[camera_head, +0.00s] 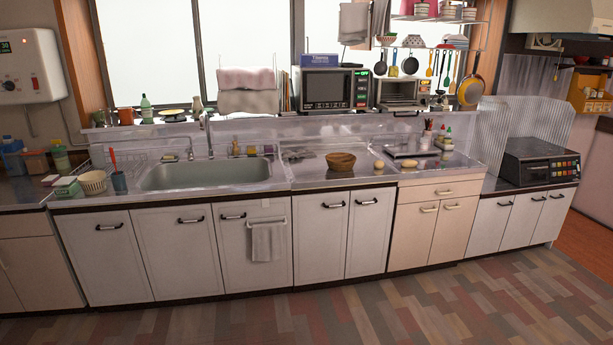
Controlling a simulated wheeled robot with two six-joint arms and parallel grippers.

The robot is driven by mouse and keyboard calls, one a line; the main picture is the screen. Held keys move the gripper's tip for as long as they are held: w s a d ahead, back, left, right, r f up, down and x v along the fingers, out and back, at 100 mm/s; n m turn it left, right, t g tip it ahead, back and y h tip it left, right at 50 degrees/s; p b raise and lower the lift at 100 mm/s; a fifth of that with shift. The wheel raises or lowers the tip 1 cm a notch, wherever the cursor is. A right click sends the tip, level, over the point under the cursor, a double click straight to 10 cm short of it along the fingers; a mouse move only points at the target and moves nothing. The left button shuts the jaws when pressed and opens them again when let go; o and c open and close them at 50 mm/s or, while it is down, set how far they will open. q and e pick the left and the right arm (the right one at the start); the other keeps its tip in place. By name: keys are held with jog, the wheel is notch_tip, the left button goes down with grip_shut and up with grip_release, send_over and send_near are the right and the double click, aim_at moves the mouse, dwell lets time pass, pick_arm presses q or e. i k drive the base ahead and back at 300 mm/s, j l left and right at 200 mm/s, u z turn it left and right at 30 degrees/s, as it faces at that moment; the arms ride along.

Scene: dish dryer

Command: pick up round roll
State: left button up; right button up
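Two small tan rolls lie on the counter right of the wooden bowl (341,161). The nearer-left roll (379,164) looks round and sits close to the bowl, apart from it. The other roll (409,163) looks a little longer and lies further right, near a cutting board. Both are too small here to make out in detail. Neither of my grippers is in view.
The counter (320,178) has some bare room around the bowl. The sink (205,174) is to the left. A microwave (330,90) and a toaster oven (402,93) stand on the ledge behind. The floor (400,310) in front is clear.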

aim_at(378, 163)
jog(key=i+z, duration=0.2)
jog(key=i, duration=0.35)
jog(key=i+j+z, duration=0.15)
jog(key=i, duration=0.4)
jog(key=i+j+z, duration=0.2)
jog(key=i, duration=0.35)
